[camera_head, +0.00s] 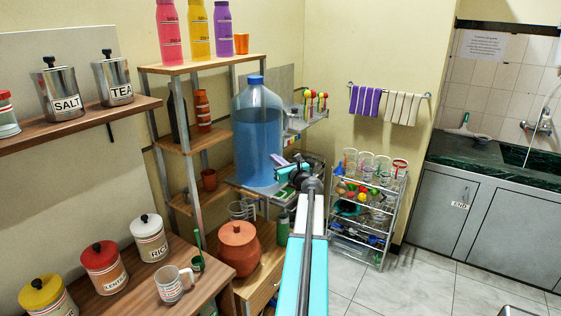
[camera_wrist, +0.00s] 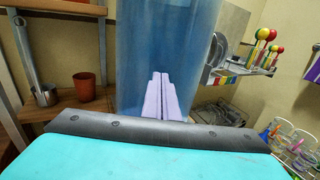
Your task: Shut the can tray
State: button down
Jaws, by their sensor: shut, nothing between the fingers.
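The large blue water can (camera_head: 258,130) stands upright on a thin grey tray (camera_head: 236,186) in the head view, which seems to be the can tray. Only part of the tray's edge shows; my arm and the can hide the rest, so I cannot tell how far out it is. My gripper (camera_head: 278,159) is at the right of the can's lower part. In the wrist view its pale purple fingers (camera_wrist: 160,97) are shut and empty, pointing at the can (camera_wrist: 165,50), which fills the middle. I cannot tell if they touch it. The tray is not clearly visible there.
A wooden shelf rack (camera_head: 188,145) with bottles stands left of the can. A brown clay pot (camera_head: 238,248) sits on a wooden cabinet below. A wire rack of cups and dishes (camera_head: 368,215) stands to the right. The tiled floor (camera_head: 420,285) at right is clear.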

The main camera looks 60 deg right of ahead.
jog(key=shift+p+x, duration=0.3)
jog(key=shift+x, duration=0.8)
jog(key=shift+d, duration=0.15)
